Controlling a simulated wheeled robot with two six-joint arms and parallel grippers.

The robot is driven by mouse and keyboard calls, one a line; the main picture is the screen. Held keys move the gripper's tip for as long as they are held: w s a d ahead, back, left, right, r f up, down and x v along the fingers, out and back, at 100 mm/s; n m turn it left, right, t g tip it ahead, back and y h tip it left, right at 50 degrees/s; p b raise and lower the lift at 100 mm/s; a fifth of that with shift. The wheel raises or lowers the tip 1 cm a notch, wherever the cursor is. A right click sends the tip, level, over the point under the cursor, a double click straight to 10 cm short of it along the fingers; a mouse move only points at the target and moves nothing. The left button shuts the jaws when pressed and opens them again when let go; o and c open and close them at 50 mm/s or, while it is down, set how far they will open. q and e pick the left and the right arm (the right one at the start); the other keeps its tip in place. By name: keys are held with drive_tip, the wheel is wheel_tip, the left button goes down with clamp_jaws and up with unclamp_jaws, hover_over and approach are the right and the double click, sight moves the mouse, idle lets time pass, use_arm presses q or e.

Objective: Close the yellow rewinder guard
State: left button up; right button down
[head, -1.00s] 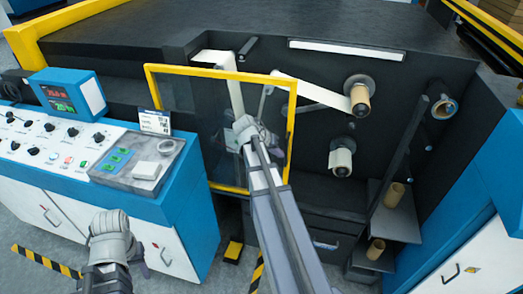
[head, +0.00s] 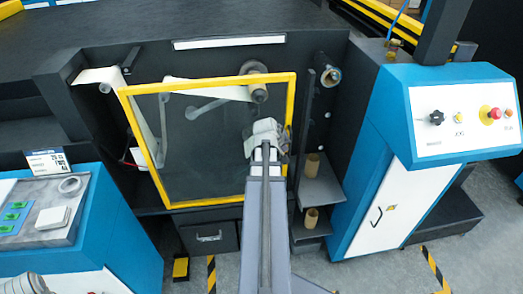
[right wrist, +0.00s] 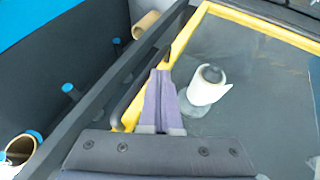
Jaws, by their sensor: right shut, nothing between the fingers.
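The yellow rewinder guard (head: 207,84), a clear panel in a yellow frame, stands in front of the rewinder recess in the head view. Its right edge is near the dark upright bar; whether they touch I cannot tell. My right gripper (head: 268,128) is at the right side of the guard. In the right wrist view its fingers (right wrist: 160,82) are shut and empty beside the yellow frame (right wrist: 186,36) and a dark handle-like bar. A roll with a white wrap (right wrist: 207,88) shows through the panel. Only a sliver of my left gripper (head: 28,284) shows, its fingers hidden.
A blue-white control cabinet (head: 395,150) with a red button stands right. Dark shelves (head: 320,188) with cardboard cores are right of the guard. A grey-topped console (head: 45,215) is at left. A roll (head: 327,68) sits outside the guard's upper right. Striped floor marks lie below.

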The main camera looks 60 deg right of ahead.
use_arm(q)
drive_tip(key=shift+a, duration=0.1)
use_arm(e)
drive_tip(key=s+d, duration=0.3)
drive_tip(key=shift+s, duration=0.3)
use_arm(q)
drive_tip(key=shift+w, duration=0.1)
wheel_tip(320, 180, up, 8)
drive_tip(key=w+p, duration=0.1)
drive_tip(key=p, duration=0.7)
drive_tip(key=shift+w+a, duration=0.15)
drive_tip(key=shift+a, duration=0.15)
use_arm(e)
drive_tip(key=w+a+r, duration=0.3)
drive_tip(key=a+r, duration=0.5)
drive_tip(key=a, duration=0.1)
drive_tip(key=shift+a, duration=0.2)
drive_tip(key=shift+w, duration=0.1)
